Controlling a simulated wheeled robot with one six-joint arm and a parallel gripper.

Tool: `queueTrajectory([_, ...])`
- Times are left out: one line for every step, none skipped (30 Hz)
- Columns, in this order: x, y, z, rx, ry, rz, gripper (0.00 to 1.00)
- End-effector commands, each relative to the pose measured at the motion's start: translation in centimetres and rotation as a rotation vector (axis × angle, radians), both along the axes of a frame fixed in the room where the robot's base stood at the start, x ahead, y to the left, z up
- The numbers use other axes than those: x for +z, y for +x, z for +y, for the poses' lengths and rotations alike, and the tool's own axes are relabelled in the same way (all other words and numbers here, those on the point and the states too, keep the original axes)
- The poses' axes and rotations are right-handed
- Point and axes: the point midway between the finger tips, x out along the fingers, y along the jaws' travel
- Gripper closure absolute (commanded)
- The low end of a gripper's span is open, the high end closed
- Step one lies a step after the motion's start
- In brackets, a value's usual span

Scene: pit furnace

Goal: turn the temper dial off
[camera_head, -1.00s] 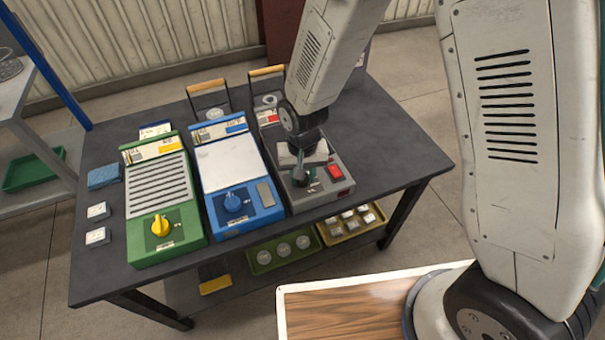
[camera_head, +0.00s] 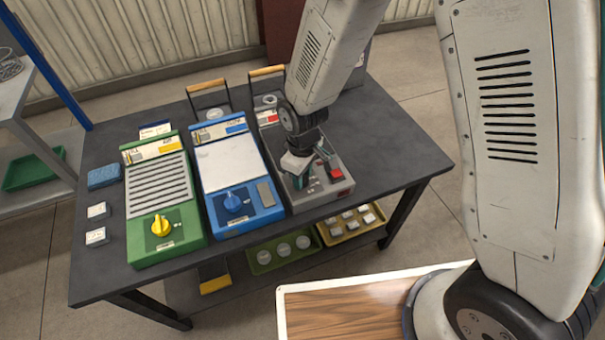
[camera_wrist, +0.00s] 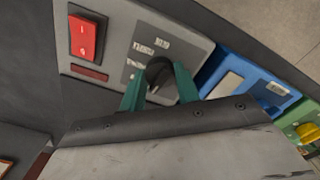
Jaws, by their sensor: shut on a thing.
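A dark round dial (camera_wrist: 158,68) sits on the front panel of the grey unit (camera_wrist: 190,32). My gripper (camera_wrist: 159,85) has its teal fingers on both sides of this dial and is shut on it. In the head view my gripper (camera_head: 301,182) reaches down over the grey unit (camera_head: 336,203) and hides the dial. The panel lettering beside the dial is too blurred to read, and I cannot tell the dial's exact setting.
A red rocker switch (camera_wrist: 86,38) sits beside the dial on the same panel. To the left stand the blue unit (camera_head: 240,222) with a blue knob (camera_head: 233,203) and the green unit (camera_head: 182,238) with a yellow knob (camera_head: 160,226). The bench (camera_head: 385,135) is clear at right.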

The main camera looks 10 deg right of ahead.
Motion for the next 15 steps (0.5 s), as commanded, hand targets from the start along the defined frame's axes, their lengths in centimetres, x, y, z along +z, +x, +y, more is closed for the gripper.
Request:
queueTrajectory([0.01,0.02,-0.01,0.025,0.000,0.000,0.91])
queueTrajectory([0.01,0.02,-0.01,0.042,0.000,0.000,0.91])
queueTrajectory([0.01,0.02,-0.01,0.061,0.000,0.000,0.91])
queueTrajectory([0.01,0.03,-0.01,0.075,0.000,0.000,0.91])
queueTrajectory([0.01,0.03,-0.01,0.087,0.000,0.000,0.91])
queueTrajectory([0.01,0.03,-0.01,0.102,0.000,0.000,0.91])
queueTrajectory([0.01,0.03,-0.01,0.111,0.000,0.000,0.91])
queueTrajectory([0.01,0.03,-0.01,0.121,0.000,0.000,0.91])
queueTrajectory([0.01,0.03,-0.01,0.131,0.000,0.000,0.91])
queueTrajectory([0.01,0.03,-0.01,0.137,0.000,0.000,0.91])
queueTrajectory([0.01,0.03,-0.01,0.142,0.000,0.000,0.91])
queueTrajectory([0.01,0.03,-0.01,0.149,0.000,0.000,0.91])
queueTrajectory([0.01,0.03,-0.01,0.153,0.000,0.000,0.91])
queueTrajectory([0.01,0.03,-0.01,0.156,0.000,0.000,0.91])
queueTrajectory([0.01,0.03,-0.01,0.159,0.000,0.000,0.91])
